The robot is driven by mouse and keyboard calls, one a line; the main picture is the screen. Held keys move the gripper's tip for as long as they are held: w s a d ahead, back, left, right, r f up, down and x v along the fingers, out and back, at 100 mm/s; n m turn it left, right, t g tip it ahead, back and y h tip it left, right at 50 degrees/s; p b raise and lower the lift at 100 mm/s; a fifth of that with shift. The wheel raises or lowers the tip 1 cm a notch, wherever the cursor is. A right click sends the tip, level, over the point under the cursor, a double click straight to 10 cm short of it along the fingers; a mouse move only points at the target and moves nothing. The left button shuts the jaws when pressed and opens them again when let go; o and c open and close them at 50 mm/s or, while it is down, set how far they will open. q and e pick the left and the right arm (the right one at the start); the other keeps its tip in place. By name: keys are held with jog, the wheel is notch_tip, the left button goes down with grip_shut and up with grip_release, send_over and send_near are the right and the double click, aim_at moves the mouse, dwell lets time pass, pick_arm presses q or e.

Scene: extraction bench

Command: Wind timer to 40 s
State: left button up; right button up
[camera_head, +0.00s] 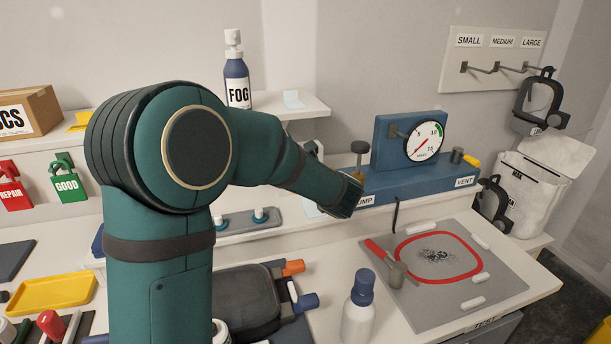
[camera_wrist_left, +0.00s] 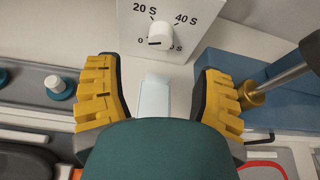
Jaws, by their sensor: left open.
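The timer (camera_wrist_left: 185,15) is a white box at the top of the left wrist view, with marks 0, 20 S and 40 S and another partly hidden by the knob. Its round white knob (camera_wrist_left: 160,42) has a dark pointer line lying toward the 0 mark. My left gripper (camera_wrist_left: 158,78) is open and empty, its two yellow-padded fingers spread wide below the knob, apart from it. In the head view my left arm reaches across to the bench and hides most of the timer area; the gripper cannot be made out there. My right gripper is not seen.
A blue pump unit (camera_head: 415,184) with a gauge (camera_head: 424,142) stands right of my left arm. Its plunger (camera_wrist_left: 290,75) is close to the right finger. A pale pad (camera_wrist_left: 155,95) lies between the fingers. A FOG bottle (camera_head: 237,80) stands on the shelf behind.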

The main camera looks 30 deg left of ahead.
pick_arm(q)
jog(key=x, duration=0.8)
jog(key=shift+w+a, duration=0.2)
jog(key=shift+w, duration=0.05)
jog(key=shift+c, duration=0.2)
grip_shut()
